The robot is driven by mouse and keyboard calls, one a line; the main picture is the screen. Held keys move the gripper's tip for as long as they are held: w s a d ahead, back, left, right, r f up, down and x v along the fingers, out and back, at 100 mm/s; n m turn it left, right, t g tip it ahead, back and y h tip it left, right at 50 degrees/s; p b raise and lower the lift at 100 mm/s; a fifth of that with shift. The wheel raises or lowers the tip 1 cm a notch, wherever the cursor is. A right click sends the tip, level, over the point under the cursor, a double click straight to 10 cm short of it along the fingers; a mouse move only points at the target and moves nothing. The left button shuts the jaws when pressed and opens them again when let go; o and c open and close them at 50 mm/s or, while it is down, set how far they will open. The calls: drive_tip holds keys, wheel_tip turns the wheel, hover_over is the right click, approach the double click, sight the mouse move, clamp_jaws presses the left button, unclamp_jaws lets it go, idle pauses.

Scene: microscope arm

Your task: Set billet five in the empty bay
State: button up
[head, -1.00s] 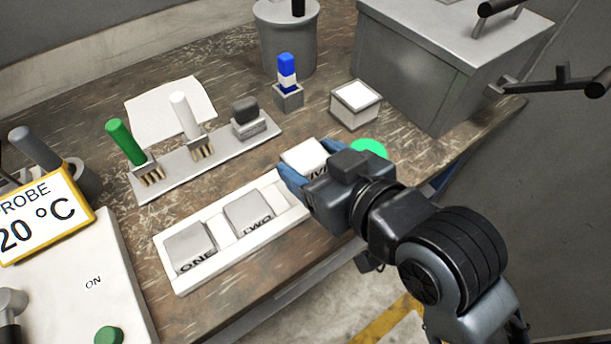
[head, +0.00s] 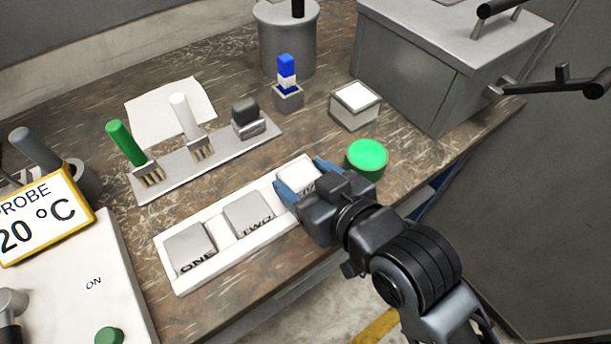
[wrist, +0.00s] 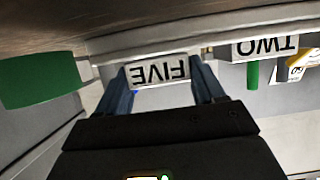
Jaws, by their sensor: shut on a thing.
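Billet five (head: 297,178) is a pale block held in my gripper (head: 300,176) at the right end of the white rack (head: 240,262). Its label FIVE (wrist: 158,71) reads upside down in the wrist view, between the two blue fingers. In the head view, it sits over or in the right-hand bay; the gripper hides part of it, and I cannot tell if it touches the bay floor. Billet two (head: 248,212) is in the middle bay, and its label also shows in the wrist view (wrist: 265,47). Billet one (head: 189,245) is in the left bay.
A green round button (head: 367,156) stands just right of my gripper. Behind the rack is a grey strip (head: 150,190) with coloured handles. The table's front edge runs close to the rack.

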drive_tip(key=shift+f, duration=0.4)
drive_tip(key=o, duration=1.4)
drive_tip(key=shift+s+f, duration=0.1)
drive_tip(key=shift+f, duration=0.05)
drive_tip(key=shift+o, duration=0.9)
drive_tip(key=shift+d+f, duration=0.1)
drive_tip(key=shift+d, duration=0.15)
drive_tip(key=shift+r, duration=0.3)
drive_tip(key=r+v, duration=0.1)
drive_tip(key=v, duration=1.1)
drive_tip(key=shift+a, duration=0.25)
